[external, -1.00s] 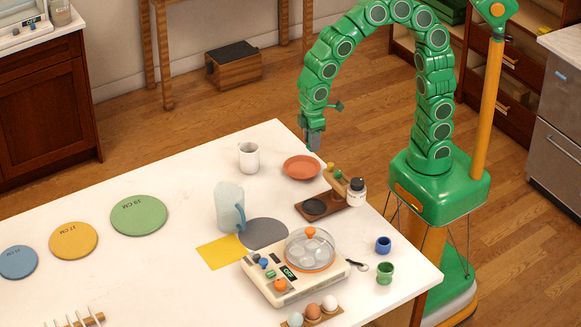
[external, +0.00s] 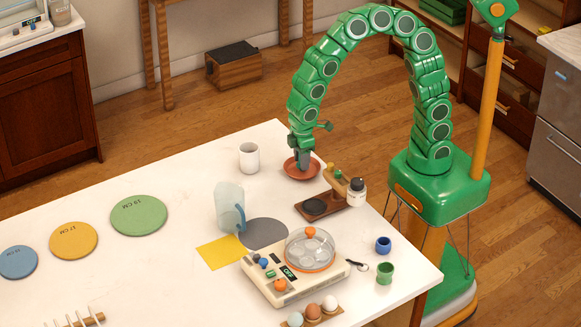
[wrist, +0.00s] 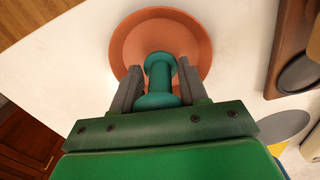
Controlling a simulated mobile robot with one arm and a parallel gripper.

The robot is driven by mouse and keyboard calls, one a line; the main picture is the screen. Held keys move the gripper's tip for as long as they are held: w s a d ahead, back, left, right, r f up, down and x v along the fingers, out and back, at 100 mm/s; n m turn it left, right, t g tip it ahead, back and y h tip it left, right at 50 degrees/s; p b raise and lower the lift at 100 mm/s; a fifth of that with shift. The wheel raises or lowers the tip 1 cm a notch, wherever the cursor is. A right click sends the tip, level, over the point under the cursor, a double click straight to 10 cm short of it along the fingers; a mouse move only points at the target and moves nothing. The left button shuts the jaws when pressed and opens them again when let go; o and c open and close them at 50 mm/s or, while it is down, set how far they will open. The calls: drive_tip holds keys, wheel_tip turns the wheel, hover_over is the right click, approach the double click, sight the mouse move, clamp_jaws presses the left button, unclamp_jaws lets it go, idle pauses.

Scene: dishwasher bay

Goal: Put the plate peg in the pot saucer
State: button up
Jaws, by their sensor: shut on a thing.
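The pot saucer (external: 289,172) is a round terracotta dish near the far edge of the white table. It also shows in the wrist view (wrist: 197,40), below my gripper. My gripper (external: 303,166) points down over the saucer. In the wrist view its two grey fingers (wrist: 159,75) are shut on the plate peg (wrist: 159,80), a teal spool-shaped piece with wide ends. The peg appears over the saucer's near half. I cannot tell whether it touches the saucer floor. In the external view the fingers hide the peg.
A white mug (external: 249,158) stands to the left. A blue-handled jug (external: 229,206) and an egg cooker (external: 296,268) are nearer.

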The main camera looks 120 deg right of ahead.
drive_tip(key=o, duration=1)
drive_tip(key=shift+f, duration=0.1)
drive_tip(key=shift+o, duration=0.2)
